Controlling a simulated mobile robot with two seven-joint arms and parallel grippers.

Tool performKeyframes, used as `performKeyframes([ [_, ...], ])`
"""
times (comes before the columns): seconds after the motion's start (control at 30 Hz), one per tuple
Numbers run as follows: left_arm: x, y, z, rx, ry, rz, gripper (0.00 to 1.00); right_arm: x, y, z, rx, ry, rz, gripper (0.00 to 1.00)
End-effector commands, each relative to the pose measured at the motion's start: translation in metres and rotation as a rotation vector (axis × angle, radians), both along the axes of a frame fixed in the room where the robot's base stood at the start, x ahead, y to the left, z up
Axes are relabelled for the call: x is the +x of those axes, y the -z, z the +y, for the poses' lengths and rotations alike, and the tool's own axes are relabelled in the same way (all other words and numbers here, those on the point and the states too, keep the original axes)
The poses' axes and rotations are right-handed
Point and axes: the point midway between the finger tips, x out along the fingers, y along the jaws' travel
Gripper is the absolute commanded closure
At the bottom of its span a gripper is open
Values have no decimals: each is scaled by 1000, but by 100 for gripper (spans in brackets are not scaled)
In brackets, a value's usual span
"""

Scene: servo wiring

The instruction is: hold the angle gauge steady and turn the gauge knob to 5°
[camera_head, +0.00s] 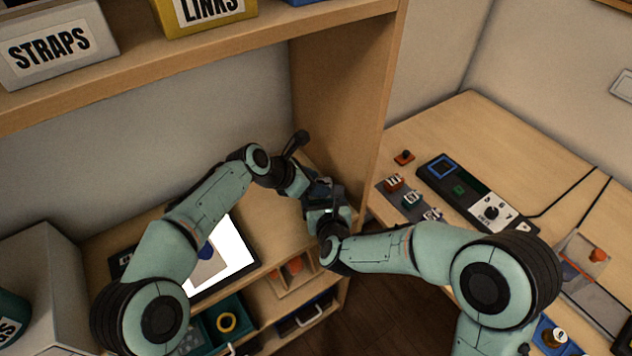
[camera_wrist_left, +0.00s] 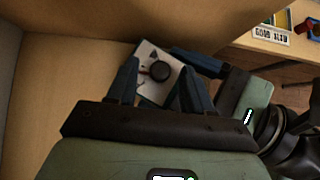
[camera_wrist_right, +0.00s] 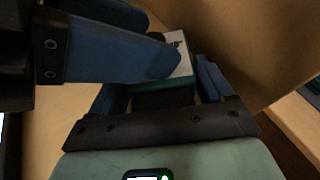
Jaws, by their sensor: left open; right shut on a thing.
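The angle gauge (camera_wrist_left: 147,88) shows in the left wrist view as a pale plate with dark marks and a round black knob (camera_wrist_left: 160,71). My left gripper (camera_wrist_left: 159,75) is open, with its fingers on either side of the knob; I cannot tell whether they touch it. My right gripper (camera_wrist_right: 162,82) is shut on the gauge, whose pale face (camera_wrist_right: 178,50) and teal side show between its fingers in the right wrist view. A left finger covers part of that view. In the head view both grippers meet near the shelf's right side, and the gauge is mostly hidden. The angle reading is too small to read.
The wooden shelf (camera_head: 345,105) encloses the grippers at the back and right, with labelled bins (camera_head: 55,45) above. A tablet with a white screen (camera_head: 236,246) lies at the left. Trays (camera_head: 222,330) sit below it. A right-hand table (camera_head: 480,125) holds a black panel (camera_head: 470,190) and small parts.

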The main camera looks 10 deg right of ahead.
Motion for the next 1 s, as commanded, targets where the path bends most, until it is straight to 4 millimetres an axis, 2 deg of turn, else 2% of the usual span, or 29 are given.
performKeyframes([
  [0.33,1,4,-4,0,0,0,49,0,0,0,0,0,-1,52],
  [0.37,1,4,-4,0,0,0,52,0,0,0,0,0,-1,52],
  [0.5,1,3,-3,0,0,0,98,0,0,0,0,0,-1,52],
  [0.53,1,3,-3,0,0,0,100,0,0,0,0,0,-1,52],
  [0.77,2,4,-4,0,36,2,100,0,0,0,0,0,-1,52],
  [1.0,6,4,-4,-1,216,0,100,0,0,0,-1,0,-1,52],
])
